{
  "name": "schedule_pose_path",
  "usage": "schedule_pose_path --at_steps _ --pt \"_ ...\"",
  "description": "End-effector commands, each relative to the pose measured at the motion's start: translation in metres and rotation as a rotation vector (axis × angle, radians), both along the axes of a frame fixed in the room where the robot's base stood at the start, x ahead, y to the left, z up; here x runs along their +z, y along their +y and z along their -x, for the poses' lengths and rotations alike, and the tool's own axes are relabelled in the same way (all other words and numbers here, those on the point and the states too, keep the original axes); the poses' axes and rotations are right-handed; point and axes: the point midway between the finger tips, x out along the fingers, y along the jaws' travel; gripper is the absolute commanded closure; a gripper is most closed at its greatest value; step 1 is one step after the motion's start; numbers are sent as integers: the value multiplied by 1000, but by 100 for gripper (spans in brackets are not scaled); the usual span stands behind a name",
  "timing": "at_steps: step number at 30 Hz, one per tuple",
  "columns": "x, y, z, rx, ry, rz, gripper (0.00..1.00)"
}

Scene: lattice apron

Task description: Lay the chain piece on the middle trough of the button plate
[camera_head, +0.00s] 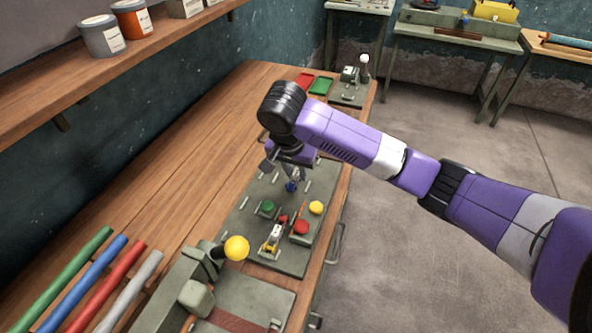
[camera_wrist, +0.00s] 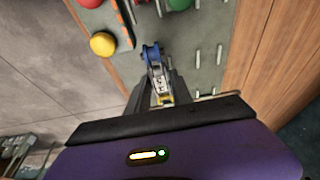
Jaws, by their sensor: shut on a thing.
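In the wrist view my gripper (camera_wrist: 158,92) is shut on a small piece with a blue end, which I take as the chain piece (camera_wrist: 152,53). Its blue end also shows in the head view (camera_head: 291,187). I cannot tell whether it touches the plate, or which trough is the middle one.
A yellow button (camera_head: 316,208), red button (camera_head: 301,227) and green button (camera_head: 267,207) stand near the gripper. A yellow-knobbed lever (camera_head: 237,248) rises at the plate's near left. Coloured rods (camera_head: 82,283) lie front left. The bench's left middle is clear.

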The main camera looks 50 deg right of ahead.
Motion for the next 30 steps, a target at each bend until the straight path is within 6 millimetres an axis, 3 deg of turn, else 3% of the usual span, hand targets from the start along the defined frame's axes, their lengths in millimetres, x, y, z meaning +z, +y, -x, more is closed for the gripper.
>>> schedule_pose_path --at_steps 15,27,28,30 --pt "-46 0 0 -2 0 -1 100" --pt "-49 0 0 -1 -1 1 100" --pt "-49 0 0 -1 -1 1 67" --pt "-49 0 0 -1 -1 1 54"
